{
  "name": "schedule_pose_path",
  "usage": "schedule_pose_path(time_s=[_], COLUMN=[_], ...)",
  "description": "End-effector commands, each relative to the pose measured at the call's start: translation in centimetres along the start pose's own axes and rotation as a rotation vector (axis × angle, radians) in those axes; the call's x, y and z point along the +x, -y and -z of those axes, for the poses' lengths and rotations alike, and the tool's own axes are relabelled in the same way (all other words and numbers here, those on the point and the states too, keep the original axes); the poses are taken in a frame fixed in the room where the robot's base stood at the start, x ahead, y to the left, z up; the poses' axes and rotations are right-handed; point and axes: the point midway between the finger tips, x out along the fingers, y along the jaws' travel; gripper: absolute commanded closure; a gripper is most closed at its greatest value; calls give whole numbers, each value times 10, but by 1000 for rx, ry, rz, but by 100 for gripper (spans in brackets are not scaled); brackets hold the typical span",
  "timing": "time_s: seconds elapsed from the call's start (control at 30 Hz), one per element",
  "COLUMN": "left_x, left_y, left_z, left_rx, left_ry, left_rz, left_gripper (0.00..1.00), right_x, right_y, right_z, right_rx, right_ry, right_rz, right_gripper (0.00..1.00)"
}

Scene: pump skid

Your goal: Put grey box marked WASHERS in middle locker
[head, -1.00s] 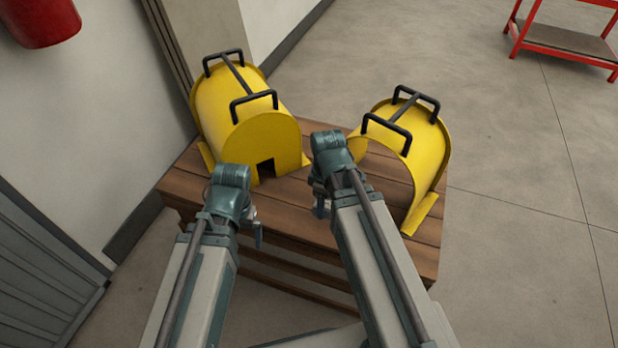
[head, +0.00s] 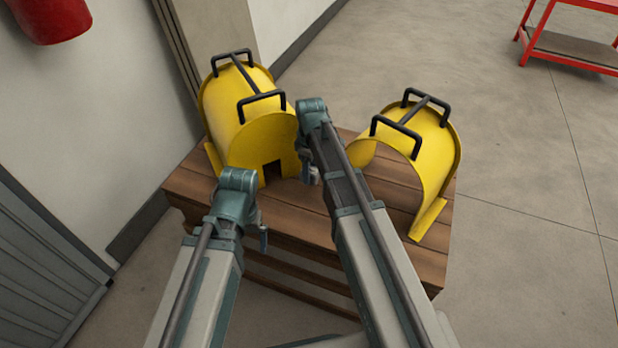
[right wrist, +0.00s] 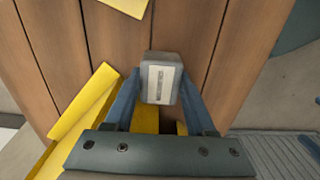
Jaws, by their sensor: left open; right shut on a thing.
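A small grey box (right wrist: 171,62) with a pale label is between the fingers of my right gripper (right wrist: 158,97) in the right wrist view. The print on the label is too small to read. The right gripper (head: 312,178) is shut on the box, over the wooden table, just right of the notch in the left yellow cover. In the head view the box is mostly hidden by the gripper and arm. My left gripper (head: 262,238) is open at the table's near left edge, its fingers barely visible. No middle locker can be made out.
Two yellow arched covers with black handles, left (head: 230,105) and right (head: 440,150), stand on the slatted wooden table (head: 290,225). A grey slatted panel (head: 45,265) is at lower left. A red rack (head: 570,50) stands far right. Floor at right is clear.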

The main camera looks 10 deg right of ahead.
Motion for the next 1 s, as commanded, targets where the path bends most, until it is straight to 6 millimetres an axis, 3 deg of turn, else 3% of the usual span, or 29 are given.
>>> schedule_pose_path(time_s=[0.27, 0.6, 1.0], left_x=[4, 38, 40], left_y=[0, -4, -4], left_z=[0, 2, 2], left_rx=[0, 0, 0], left_ry=[0, 0, 0], left_rz=[0, 0, 0], left_gripper=[0, 0, 0], right_x=[4, 38, 40], right_y=[-6, -6, -6], right_z=[6, 6, 6], right_rx=[0, 0, 0], right_ry=[0, 0, 0], right_rz=[0, 0, 0], right_gripper=[100, 100, 100])
